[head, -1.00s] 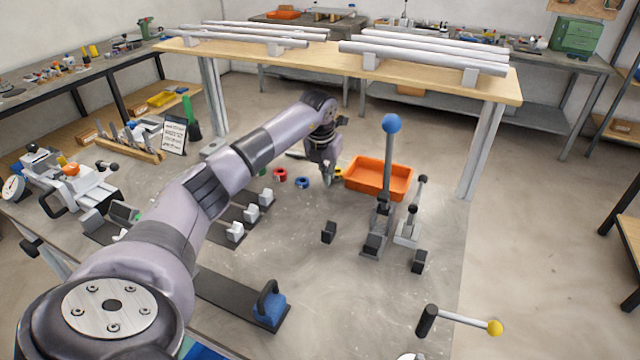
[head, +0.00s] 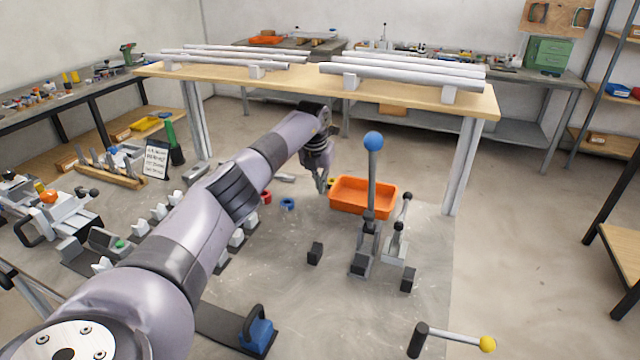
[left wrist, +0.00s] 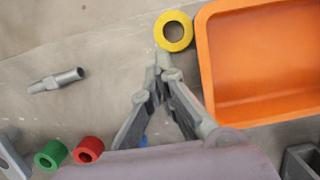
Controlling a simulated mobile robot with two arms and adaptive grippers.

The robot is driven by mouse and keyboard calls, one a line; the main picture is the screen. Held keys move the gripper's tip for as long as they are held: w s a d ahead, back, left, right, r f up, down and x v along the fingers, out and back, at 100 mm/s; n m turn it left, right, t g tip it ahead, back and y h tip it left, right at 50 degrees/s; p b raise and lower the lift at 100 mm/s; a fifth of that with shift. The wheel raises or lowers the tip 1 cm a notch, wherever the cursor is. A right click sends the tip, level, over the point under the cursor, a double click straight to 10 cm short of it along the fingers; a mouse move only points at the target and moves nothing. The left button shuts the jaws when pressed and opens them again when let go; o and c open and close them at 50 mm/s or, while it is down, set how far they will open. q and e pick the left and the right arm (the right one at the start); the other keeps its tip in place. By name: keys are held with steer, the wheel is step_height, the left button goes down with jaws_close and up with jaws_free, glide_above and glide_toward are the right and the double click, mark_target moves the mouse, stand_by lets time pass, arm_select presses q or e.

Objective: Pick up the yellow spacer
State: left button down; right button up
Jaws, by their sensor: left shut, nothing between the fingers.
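The yellow spacer (left wrist: 173,15) is a ring lying on the grey surface, just left of the orange tray in the left wrist view. In the head view it shows small (head: 332,182), partly hidden by my gripper. My left gripper (left wrist: 161,62) is shut and empty. Its fingertips appear just below the spacer in the left wrist view, apart from it; their height above the surface is hard to tell. In the head view the left gripper (head: 322,189) hangs beside the tray's left end. My right gripper is not in view.
The orange tray (head: 337,200) stands close beside the spacer. A red spacer (left wrist: 88,150), a green spacer (left wrist: 50,155) and a grey metal piece (left wrist: 56,81) lie to the left. A blue spacer (head: 287,204) is mostly hidden in the wrist view. A blue-knobbed lever (head: 373,142) stands in front of the tray.

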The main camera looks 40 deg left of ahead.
arm_select(q)
steer(key=shift+s+d+f, duration=0.1)
steer(key=shift+s+d, duration=0.15)
steer(key=shift+s, duration=0.55)
steer(key=s+d, duration=0.1)
steer(key=s, duration=0.2)
steer(key=s+d, duration=0.1)
steer(key=s, duration=0.3)
steer(key=s+d+p, duration=0.1)
steer(key=s, duration=0.3)
steer(key=shift+s+d, duration=0.1)
steer(key=shift+d, duration=0.1)
steer(key=s+b, duration=0.1)
steer(key=s, duration=0.1)
steer(key=s+d, duration=0.1)
steer(key=s, duration=0.1)
steer(key=shift+s+d+f+b, duration=0.1)
steer(key=shift+s+d+b, duration=0.1)
steer(key=shift+s+b, duration=0.15)
steer(key=w+a+v, duration=0.1)
steer(key=v, duration=1)
steer(key=w+a+r+p+v, duration=0.1)
steer(key=w+p+v, duration=0.2)
steer(key=p+v, duration=1.05)
glide_above(293, 232)
steer(key=s+d, duration=0.1)
steer(key=s, duration=0.2)
steer(key=shift+w+d+f, duration=0.1)
steer(key=shift+d+f, duration=0.05)
steer(key=shift+f, duration=0.35)
